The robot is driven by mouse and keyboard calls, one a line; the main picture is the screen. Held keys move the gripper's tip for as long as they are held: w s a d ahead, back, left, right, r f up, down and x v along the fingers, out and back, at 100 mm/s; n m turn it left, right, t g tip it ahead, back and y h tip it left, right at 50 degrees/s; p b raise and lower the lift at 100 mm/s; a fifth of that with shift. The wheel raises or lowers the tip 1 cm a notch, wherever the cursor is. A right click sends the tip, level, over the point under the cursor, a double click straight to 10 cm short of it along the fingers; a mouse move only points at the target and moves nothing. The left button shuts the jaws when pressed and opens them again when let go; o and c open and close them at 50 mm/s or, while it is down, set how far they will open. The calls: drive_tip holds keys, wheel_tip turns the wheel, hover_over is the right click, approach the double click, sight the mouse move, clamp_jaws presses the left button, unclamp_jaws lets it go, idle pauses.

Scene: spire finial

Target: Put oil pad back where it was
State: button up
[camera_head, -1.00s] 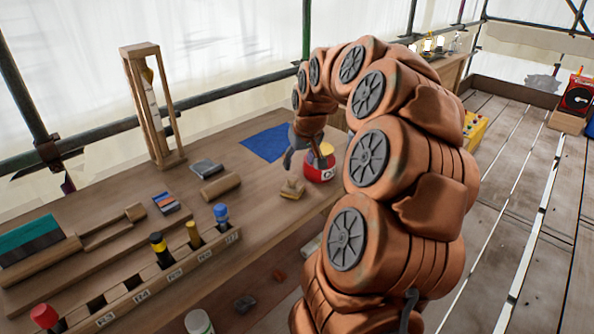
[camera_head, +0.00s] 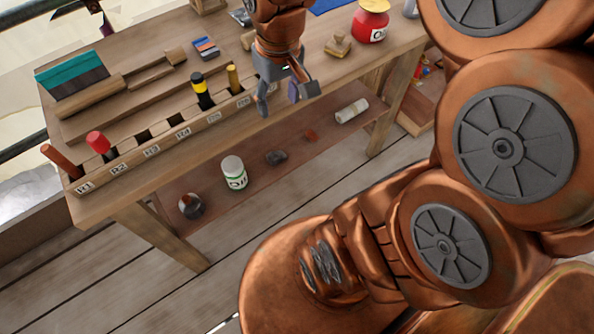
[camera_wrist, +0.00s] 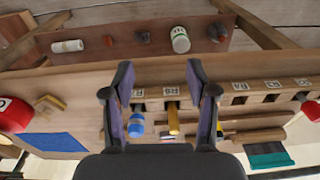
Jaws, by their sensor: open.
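I cannot tell for sure which thing is the oil pad. A small tan block with a raised top (camera_head: 338,44) lies on the bench next to a red pot with an oil label (camera_head: 370,22). In the wrist view the tan block (camera_wrist: 48,104) and red pot (camera_wrist: 14,114) are at the left. My gripper (camera_head: 286,95) is open and hangs by the front edge of the bench, over the right part of the slotted rack (camera_head: 165,138). In the wrist view, a blue-topped tool (camera_wrist: 136,124) and a yellow tool (camera_wrist: 173,118) show between the open fingers (camera_wrist: 160,78), which hold nothing visible.
The rack also holds a black-and-yellow tool (camera_head: 202,92) and a red-topped one (camera_head: 100,143). A white oil bottle (camera_head: 234,173) and a pale roll (camera_head: 351,111) are on the lower shelf. A blue cloth (camera_wrist: 55,142) lies on the bench.

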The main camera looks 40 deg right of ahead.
drive_tip(key=s+a+f+g, duration=0.1)
drive_tip(key=s+a+f, duration=0.1)
drive_tip(key=s, duration=0.5)
drive_tip(key=s+a+f+g, duration=0.1)
drive_tip(key=s+a+f, duration=0.1)
drive_tip(key=s+a, duration=0.2)
drive_tip(key=s, duration=0.3)
drive_tip(key=shift+a+n, duration=0.15)
drive_tip(key=shift+n, duration=0.15)
